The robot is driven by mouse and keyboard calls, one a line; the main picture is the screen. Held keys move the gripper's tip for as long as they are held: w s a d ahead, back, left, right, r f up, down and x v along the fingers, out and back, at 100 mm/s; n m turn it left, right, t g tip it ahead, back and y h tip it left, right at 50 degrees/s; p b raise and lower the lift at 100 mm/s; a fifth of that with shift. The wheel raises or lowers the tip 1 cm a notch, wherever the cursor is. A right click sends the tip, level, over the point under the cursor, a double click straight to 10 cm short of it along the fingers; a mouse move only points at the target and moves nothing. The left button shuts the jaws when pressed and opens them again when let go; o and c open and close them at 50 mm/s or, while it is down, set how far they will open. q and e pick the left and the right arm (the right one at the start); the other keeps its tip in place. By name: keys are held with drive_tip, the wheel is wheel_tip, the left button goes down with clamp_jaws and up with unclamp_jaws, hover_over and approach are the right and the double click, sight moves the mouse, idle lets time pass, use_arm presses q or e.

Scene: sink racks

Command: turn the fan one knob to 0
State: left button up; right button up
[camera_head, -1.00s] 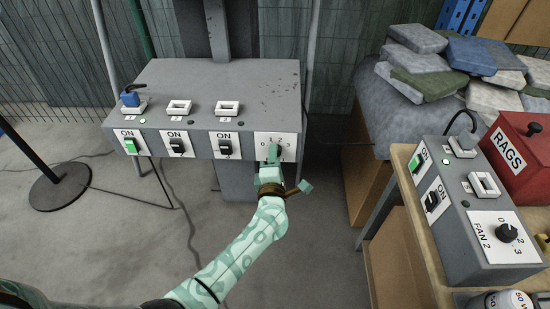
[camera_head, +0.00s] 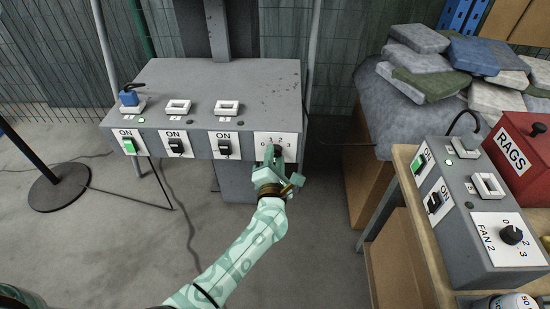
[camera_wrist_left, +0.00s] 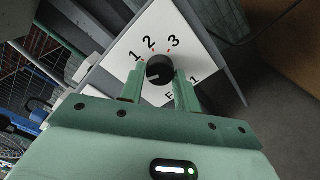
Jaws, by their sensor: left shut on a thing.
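The fan one knob (camera_wrist_left: 159,72) is round and black on a white plate marked 1, 2 and 3. A pale line on it points to the left in the left wrist view; the 0 is hidden there. In the head view the plate (camera_head: 288,141) is at the right end of the grey console's front. My left gripper (camera_head: 273,160) is in front of the plate and partly covers it. The gripper also shows in the left wrist view (camera_wrist_left: 160,88), with its green fingers on both sides of the knob, shut on it. My right gripper is not in view.
The grey console (camera_head: 225,82) also carries several ON switches, a green-lit one (camera_head: 130,146) at its left. On the right a second box with a FAN 2 knob (camera_head: 511,235) stands on a wooden bench, near a red RAGS box (camera_head: 520,155).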

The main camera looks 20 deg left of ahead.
use_arm(q)
drive_tip(key=shift+s+f, duration=0.1)
drive_tip(key=shift+f, duration=0.1)
drive_tip(key=o, duration=1)
drive_tip(key=shift+r, duration=0.1)
drive_tip(key=shift+p+v, duration=1.75)
drive_tip(key=shift+v, duration=6.4)
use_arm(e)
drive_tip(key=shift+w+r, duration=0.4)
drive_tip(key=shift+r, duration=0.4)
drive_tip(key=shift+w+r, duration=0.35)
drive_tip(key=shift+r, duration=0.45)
use_arm(q)
drive_tip(key=shift+r, duration=0.1)
